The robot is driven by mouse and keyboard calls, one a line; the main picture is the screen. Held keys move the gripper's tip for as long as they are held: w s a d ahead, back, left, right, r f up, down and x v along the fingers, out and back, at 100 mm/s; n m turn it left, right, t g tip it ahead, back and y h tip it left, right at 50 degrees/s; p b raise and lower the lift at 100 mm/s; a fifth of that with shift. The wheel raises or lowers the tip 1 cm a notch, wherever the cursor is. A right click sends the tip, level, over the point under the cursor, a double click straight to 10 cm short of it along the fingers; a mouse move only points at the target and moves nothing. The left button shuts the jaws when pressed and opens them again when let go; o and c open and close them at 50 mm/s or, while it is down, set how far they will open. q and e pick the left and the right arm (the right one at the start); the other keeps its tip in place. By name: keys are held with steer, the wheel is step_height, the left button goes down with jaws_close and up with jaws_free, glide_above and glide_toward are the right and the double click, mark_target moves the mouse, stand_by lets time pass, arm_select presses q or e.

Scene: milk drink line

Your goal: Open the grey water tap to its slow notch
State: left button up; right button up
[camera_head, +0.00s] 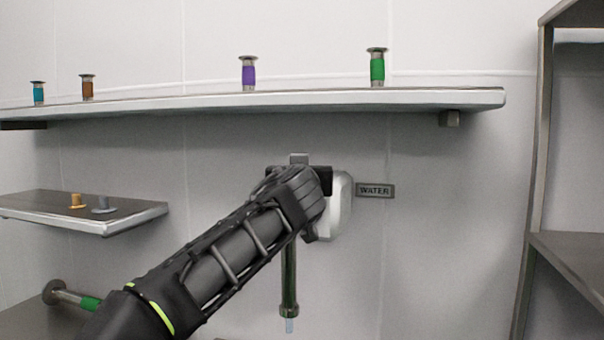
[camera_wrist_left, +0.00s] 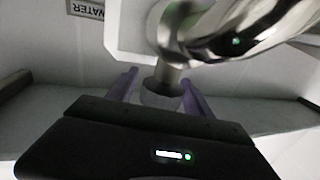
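The tap (camera_head: 290,275) is fixed to the back wall beside a WATER sign (camera_head: 375,191); its metal spout points down. A short pale blue piece (camera_head: 289,325) shows under the spout end; I cannot tell whether it is water. My left arm reaches up to the tap's white wall body (camera_head: 341,205) and hides the handle and gripper in the head view. In the left wrist view, the purple fingers of my left gripper (camera_wrist_left: 160,86) stand open on either side of the grey handle (camera_wrist_left: 161,94), with narrow gaps. The shiny tap pipe (camera_wrist_left: 235,35) curves past them. My right gripper is not in view.
A long shelf (camera_head: 300,101) above carries turquoise, brown, purple and green banded pieces. A small shelf (camera_head: 60,214) at left holds an orange and a grey knob. A green-banded metal piece (camera_head: 75,297) is at lower left. A metal rack (camera_head: 532,200) stands at right.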

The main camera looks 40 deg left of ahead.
arm_select(q)
steer(key=shift+s+d, duration=0.1)
steer(key=shift+s+d+f+b, duration=0.1)
steer(key=shift+s+d+b, duration=0.05)
steer(key=shift+s+b, duration=0.15)
steer(key=b+v, duration=0.2)
steer(key=v, duration=0.4)
steer(key=shift+d, duration=0.1)
steer(key=shift+s+d, duration=0.25)
steer(key=shift+s, duration=0.1)
